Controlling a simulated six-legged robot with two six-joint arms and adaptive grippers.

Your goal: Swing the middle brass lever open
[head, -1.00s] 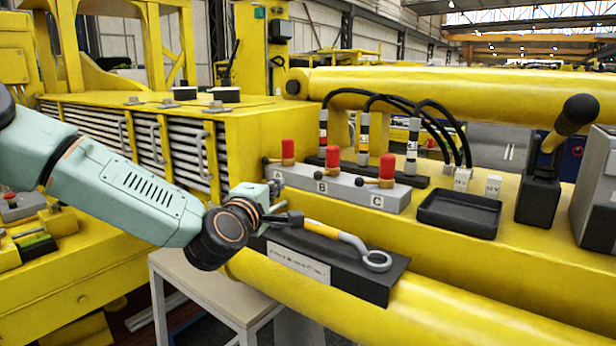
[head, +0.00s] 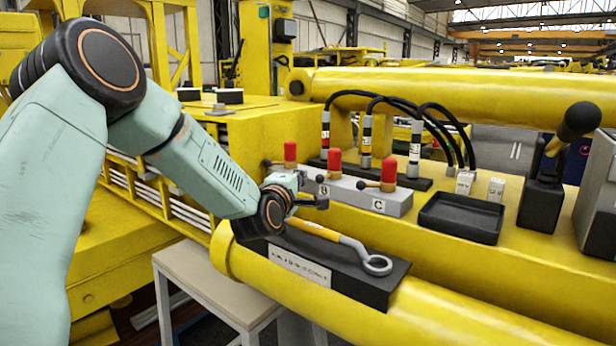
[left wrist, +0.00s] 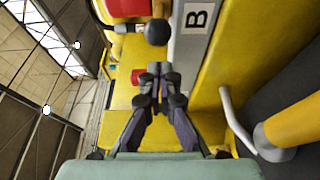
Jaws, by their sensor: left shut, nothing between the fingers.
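A grey valve block (head: 352,196) carries three red-capped valves with brass levers ending in dark ball knobs. The middle lever, at label B, has its knob (head: 321,179) pointing left of its red cap (head: 334,158). In the left wrist view the middle knob (left wrist: 157,32) is just beyond the fingertips, beside the B label (left wrist: 195,17). My left gripper (head: 322,203) is shut and empty in front of the block, slightly below that knob; its closed fingers (left wrist: 160,72) look apart from it. The A lever is partly hidden behind my wrist. My right gripper is not in view.
The C knob (head: 362,185) is close on the right. A black tray (head: 460,217) and hoses (head: 440,110) are farther right and behind.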

